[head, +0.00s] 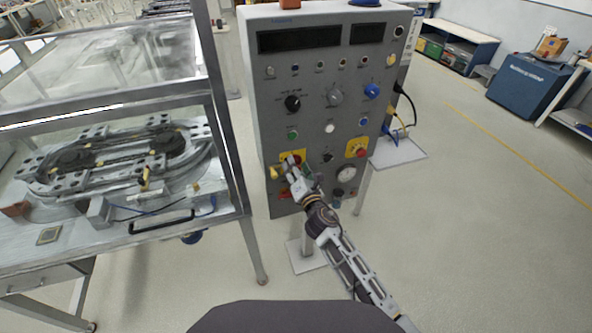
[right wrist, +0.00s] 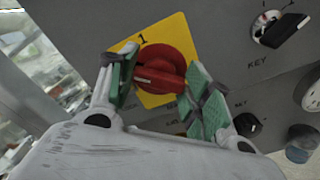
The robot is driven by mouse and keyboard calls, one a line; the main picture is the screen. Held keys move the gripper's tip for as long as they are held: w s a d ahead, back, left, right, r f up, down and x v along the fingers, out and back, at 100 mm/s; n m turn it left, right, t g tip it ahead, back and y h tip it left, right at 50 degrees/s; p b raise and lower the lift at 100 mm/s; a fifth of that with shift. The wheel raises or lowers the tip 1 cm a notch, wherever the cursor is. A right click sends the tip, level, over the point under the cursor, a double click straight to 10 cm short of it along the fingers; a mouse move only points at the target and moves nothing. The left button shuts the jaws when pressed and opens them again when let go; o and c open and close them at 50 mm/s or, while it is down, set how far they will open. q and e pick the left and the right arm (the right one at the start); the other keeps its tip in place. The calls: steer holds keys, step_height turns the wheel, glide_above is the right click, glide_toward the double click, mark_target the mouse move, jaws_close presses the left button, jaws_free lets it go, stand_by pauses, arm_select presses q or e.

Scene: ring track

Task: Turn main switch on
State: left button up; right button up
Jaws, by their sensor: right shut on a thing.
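The main switch is a red rotary knob on a yellow plate marked with a 1, and it fills the middle of the right wrist view (right wrist: 162,68). In the head view its yellow plate (head: 300,154) shows on the lower left of the grey control panel (head: 320,75). My right gripper (head: 290,164) is at this knob, its green-padded fingers (right wrist: 160,85) on either side of it and shut on it. The fingers partly hide the knob in the head view. My left gripper is not in view.
A second yellow plate with a red button (head: 357,148) sits to the right on the panel. A black key switch (right wrist: 280,28) is close by. A framed ring track table (head: 110,170) stands to the left. Open floor lies to the right.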

steer(key=m+b, duration=0.1)
steer(key=m, duration=0.8)
steer(key=shift+d+f+m, duration=0.1)
steer(key=shift+f+m, duration=0.05)
steer(key=shift+m, duration=0.15)
stand_by(0.3)
steer(key=o, duration=1)
steer(key=shift+v, duration=6)
